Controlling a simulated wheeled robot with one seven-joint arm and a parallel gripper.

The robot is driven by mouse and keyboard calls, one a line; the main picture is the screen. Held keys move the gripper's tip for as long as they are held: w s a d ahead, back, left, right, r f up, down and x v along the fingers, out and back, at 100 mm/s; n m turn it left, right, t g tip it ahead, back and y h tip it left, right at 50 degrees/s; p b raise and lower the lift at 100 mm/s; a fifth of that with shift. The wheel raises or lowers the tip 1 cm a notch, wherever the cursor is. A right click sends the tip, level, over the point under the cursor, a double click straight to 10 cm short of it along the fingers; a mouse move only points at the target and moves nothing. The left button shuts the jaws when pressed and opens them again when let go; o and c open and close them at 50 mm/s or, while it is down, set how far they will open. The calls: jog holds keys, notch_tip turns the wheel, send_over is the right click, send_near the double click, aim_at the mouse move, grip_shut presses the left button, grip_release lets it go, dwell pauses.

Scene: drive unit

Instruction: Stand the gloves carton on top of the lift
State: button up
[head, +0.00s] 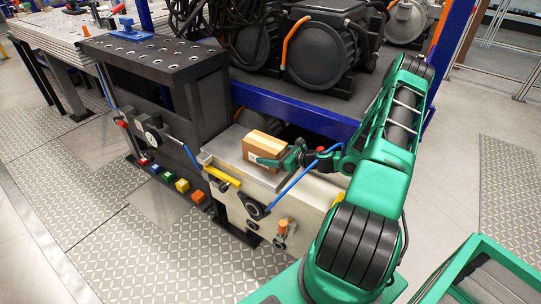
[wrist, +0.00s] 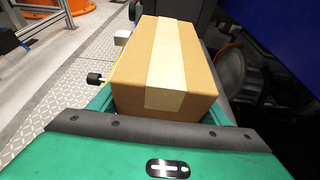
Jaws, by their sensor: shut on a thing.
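The gloves carton (head: 264,145) is a small brown cardboard box with a pale tape strip. In the head view it is at the flat top of the lift (head: 227,150), a cream and grey unit. My gripper (head: 272,161) is shut on the carton, with green fingers at its sides. In the wrist view the carton (wrist: 168,62) fills the middle, between the green fingers of my gripper (wrist: 165,112). I cannot tell whether the carton's underside touches the lift top. The far side of the carton is hidden.
A black perforated bench (head: 150,55) stands left of the lift. A blue-edged shelf (head: 290,112) with black motors (head: 320,55) is close behind. Several coloured blocks (head: 182,185) are in a row at the left. The patterned floor (head: 150,240) at the front left is clear.

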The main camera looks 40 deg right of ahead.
aim_at(282, 156)
jog(key=o, duration=1.3)
jog(key=shift+o, duration=0.2)
jog(key=v, duration=1.2)
jog(key=shift+r, duration=0.1)
